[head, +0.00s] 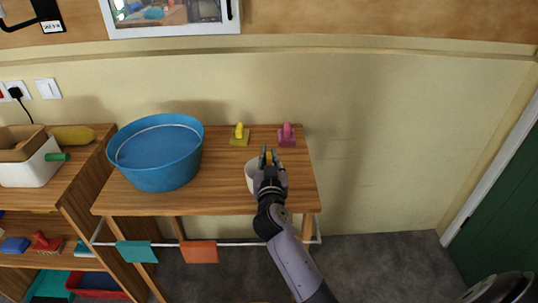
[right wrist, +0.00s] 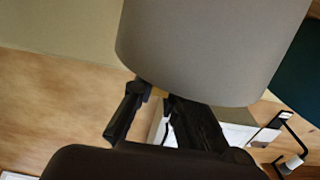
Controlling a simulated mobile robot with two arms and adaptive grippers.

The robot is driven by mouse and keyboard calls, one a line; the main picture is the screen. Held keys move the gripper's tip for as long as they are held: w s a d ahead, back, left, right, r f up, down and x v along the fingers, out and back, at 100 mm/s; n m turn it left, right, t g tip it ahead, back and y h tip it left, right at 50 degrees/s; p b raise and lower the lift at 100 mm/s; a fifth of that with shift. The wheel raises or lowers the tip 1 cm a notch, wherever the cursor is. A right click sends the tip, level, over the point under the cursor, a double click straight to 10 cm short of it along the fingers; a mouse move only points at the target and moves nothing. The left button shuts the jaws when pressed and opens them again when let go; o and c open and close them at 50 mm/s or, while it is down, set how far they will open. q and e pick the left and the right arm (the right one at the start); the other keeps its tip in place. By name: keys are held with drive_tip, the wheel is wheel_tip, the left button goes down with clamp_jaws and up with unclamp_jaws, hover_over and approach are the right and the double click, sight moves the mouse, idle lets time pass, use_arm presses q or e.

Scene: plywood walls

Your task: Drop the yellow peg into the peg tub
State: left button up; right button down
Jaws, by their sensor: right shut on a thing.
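My right gripper (head: 268,156) is shut on the yellow peg (head: 269,159), of which only a small piece shows between the fingers. In the right wrist view the fingers (right wrist: 155,98) also have a bit of yellow between them. The white peg tub (head: 250,176) stands on the wooden table, partly hidden behind my gripper and wrist. It fills the top of the right wrist view as a pale round wall (right wrist: 210,45). The fingertips show at the tub's far side; I cannot tell their height over its rim.
A big blue basin (head: 158,165) stands left on the table (head: 225,200). A yellow item (head: 239,135) and a pink item (head: 287,135) stand at the back. A rail with teal (head: 136,252) and orange (head: 199,252) cloths runs along the front. Shelves stand left.

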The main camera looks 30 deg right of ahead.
drive_tip(key=c, duration=1.6)
unclamp_jaws()
drive_tip(key=shift+o, duration=0.2)
drive_tip(key=shift+s, duration=0.1)
drive_tip(key=shift+s+a+f, duration=0.15)
drive_tip(key=shift+s+a, duration=0.1)
drive_tip(key=shift+s, duration=0.1)
drive_tip(key=v, duration=0.6)
drive_tip(key=shift+s, duration=0.3)
drive_tip(key=shift+a, duration=0.1)
